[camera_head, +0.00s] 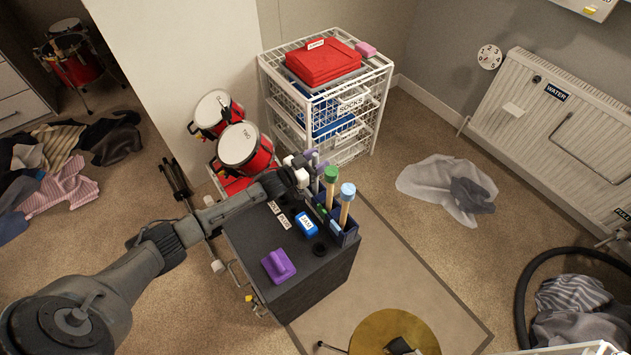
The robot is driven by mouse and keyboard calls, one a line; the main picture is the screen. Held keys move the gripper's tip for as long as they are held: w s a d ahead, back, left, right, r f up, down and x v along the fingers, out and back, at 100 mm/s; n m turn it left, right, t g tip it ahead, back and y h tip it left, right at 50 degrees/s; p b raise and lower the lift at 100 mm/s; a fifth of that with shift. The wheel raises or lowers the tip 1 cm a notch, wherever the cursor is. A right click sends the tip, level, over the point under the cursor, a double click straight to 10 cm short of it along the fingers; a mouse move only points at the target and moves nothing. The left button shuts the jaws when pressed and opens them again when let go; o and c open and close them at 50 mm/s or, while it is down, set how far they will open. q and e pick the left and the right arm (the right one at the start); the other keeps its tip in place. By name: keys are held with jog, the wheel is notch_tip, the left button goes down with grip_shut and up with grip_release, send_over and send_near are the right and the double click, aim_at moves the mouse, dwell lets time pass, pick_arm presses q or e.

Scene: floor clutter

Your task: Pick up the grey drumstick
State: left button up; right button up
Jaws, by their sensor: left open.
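My left arm reaches from the lower left to the dark box, and its open gripper (315,162) is at the blue holder (347,239) on the box's far right edge. A green-headed stick (331,175) and a light-blue-headed stick (348,191) stand upright in the holder, just right of the gripper. Small grey and purple shapes overlap at the fingertips. I cannot clearly tell a grey drumstick from the gripper parts there, or whether anything is between the fingers. My right gripper is not in view.
The dark box (312,288) also bears a purple block (279,266), a blue labelled item (306,223) and small labels. Red drums (243,150) and a white wire drawer rack (377,95) stand behind. A gold disc (372,333) is in front. Clothes (447,186) lie on the carpet.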

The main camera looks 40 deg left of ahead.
pick_arm(q)
jog(key=shift+w+d, duration=0.1)
jog(key=shift+w, duration=0.5)
grip_shut()
